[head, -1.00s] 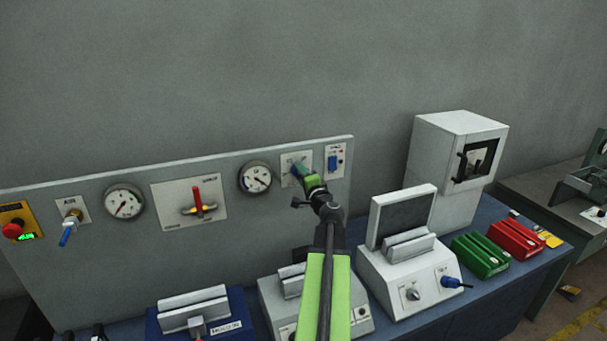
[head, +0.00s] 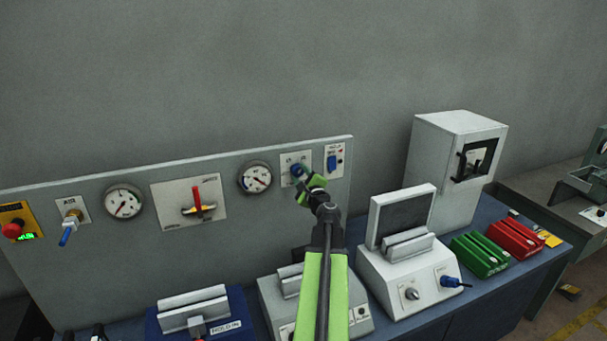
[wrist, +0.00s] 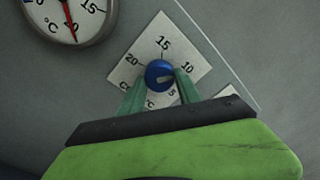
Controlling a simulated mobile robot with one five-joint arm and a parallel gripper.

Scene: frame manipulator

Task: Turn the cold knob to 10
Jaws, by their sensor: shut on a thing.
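The blue cold knob (head: 297,170) sits on a white scale plate (head: 288,160) on the grey panel. In the wrist view the knob (wrist: 157,70) is round, with a pale mark on its lower right side. The plate (wrist: 150,45) reads 20, 15, 10 and 5 around it. The mark faces the side between 10 and 5; its exact reading is unclear. My gripper (head: 309,188) is at the knob, rolled to a tilt. In the wrist view its two green fingers (wrist: 160,85) are shut on the knob's left and right sides.
A round gauge (head: 255,178) with a red needle in the wrist view is left of the knob. A blue switch (head: 332,163) is close on the right. Bench devices, including a white one with a screen (head: 402,220), stand below. The wall above is clear.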

